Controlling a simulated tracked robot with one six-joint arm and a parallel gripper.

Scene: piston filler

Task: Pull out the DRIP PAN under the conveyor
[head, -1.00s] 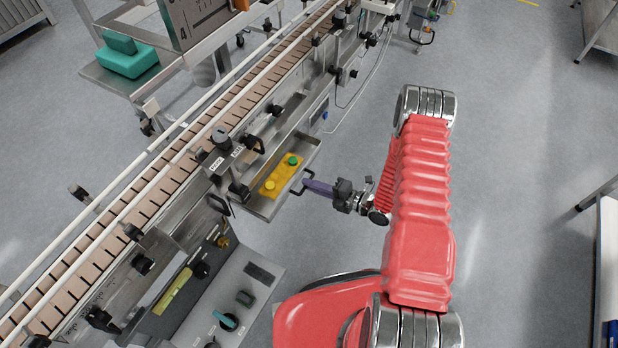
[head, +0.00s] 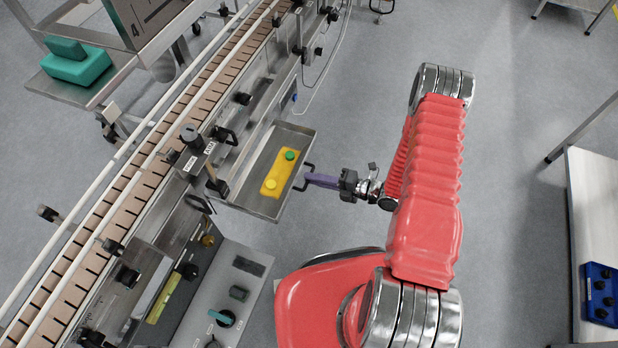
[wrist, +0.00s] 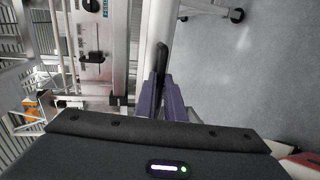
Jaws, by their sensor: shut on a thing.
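The drip pan (head: 288,136) is a shallow metal tray sticking out from under the conveyor (head: 150,165) on its right side. A yellow patch (head: 273,178) with a green and a yellow round piece on it lies inside the pan. A dark bar handle (head: 304,184) is on the pan's outer side. My gripper (head: 312,179), with purple fingers, is shut on this handle. In the wrist view the fingers (wrist: 161,98) close around the dark handle (wrist: 161,62). The pan's inner end at the conveyor is partly hidden by conveyor fittings.
A control box with knobs (head: 225,300) stands below the pan, close to it. A side table (head: 590,200) with a blue item (head: 601,290) is at the right edge. The grey floor between the conveyor and that table is open apart from my arm.

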